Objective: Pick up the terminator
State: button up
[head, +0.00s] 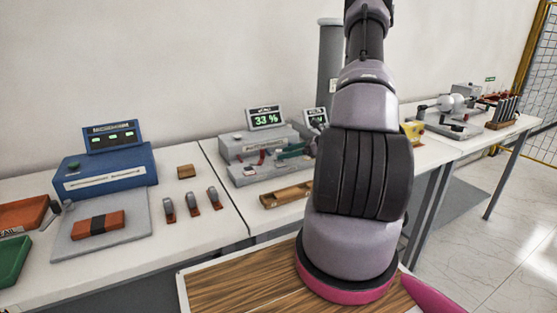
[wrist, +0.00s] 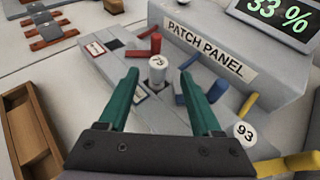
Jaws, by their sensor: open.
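My gripper (wrist: 160,78) is open, its two green fingers pointing at the patch panel. A small white-capped cylinder (wrist: 157,70), apparently the terminator, stands on the panel's grey base between the fingertips. A gap shows on each side of it, and its top mark is too small to read surely. A second white cap marked 93 (wrist: 245,131), on a yellow stem, is right of the right finger. The patch panel (wrist: 222,57) carries its name on a white label. In the head view, the gripper (head: 292,152) is over the panel's base (head: 250,175), partly hidden by my arm.
Red, blue and yellow plugs or levers (wrist: 190,60) stick up around the cylinder. A wooden tray (wrist: 25,130) lies at left, also in the head view (head: 285,195). A display reading 33 % (head: 265,118) stands behind the panel. A blue device (head: 105,165) is further left.

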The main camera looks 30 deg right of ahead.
jog(key=x, duration=0.3)
jog(key=shift+w+a+f, duration=0.1)
jog(key=shift+a+f, duration=0.05)
jog(key=shift+a, duration=0.2)
grip_shut()
